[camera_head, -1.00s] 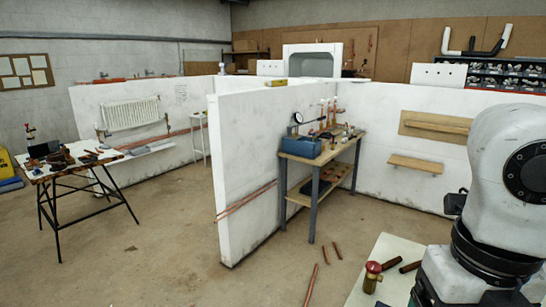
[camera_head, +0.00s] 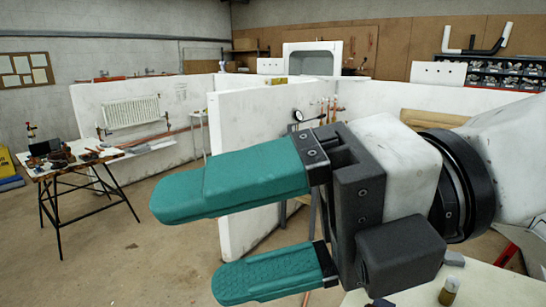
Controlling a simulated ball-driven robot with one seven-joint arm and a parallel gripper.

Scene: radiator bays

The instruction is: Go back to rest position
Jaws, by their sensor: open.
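My gripper (camera_head: 225,232) is large in the middle of the head view, with two green padded fingers pointing left. The fingers are apart and nothing is between them. It is raised in front of the white partition wall (camera_head: 238,120) and hides most of the workbench behind it. My arm comes in from the right edge.
A pale tabletop (camera_head: 490,287) lies at the bottom right, with a small brass-coloured item (camera_head: 449,291) on it. A folding table (camera_head: 75,165) with tools stands at left. A radiator (camera_head: 131,112) hangs on a partition. The floor between is clear.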

